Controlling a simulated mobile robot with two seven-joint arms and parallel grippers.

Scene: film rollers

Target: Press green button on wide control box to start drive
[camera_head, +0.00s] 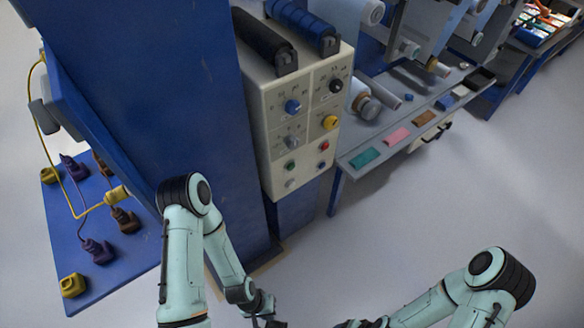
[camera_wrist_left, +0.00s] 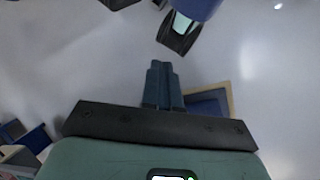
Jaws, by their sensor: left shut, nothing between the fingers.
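The wide control box (camera_head: 262,112) is cream, with blue, black, grey and yellow knobs on its front. The green button (camera_head: 290,166) is low on the left of that front, and a red button (camera_head: 323,146) is to its right. My left gripper (camera_head: 272,322) is at the bottom edge of the head view, well below the box and apart from it. In the left wrist view its fingers (camera_wrist_left: 162,82) are together and empty, with floor beyond. My right gripper (camera_head: 348,324) barely shows at the bottom edge; its jaws cannot be made out.
A blue column (camera_head: 170,80) stands left of the box. A blue board (camera_head: 110,270) with yellow and purple connectors is at far left. A bench with rollers and coloured pads (camera_head: 365,158) extends right. Black and blue rolls (camera_head: 265,42) lie on the box. The floor (camera_head: 400,220) in front is clear.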

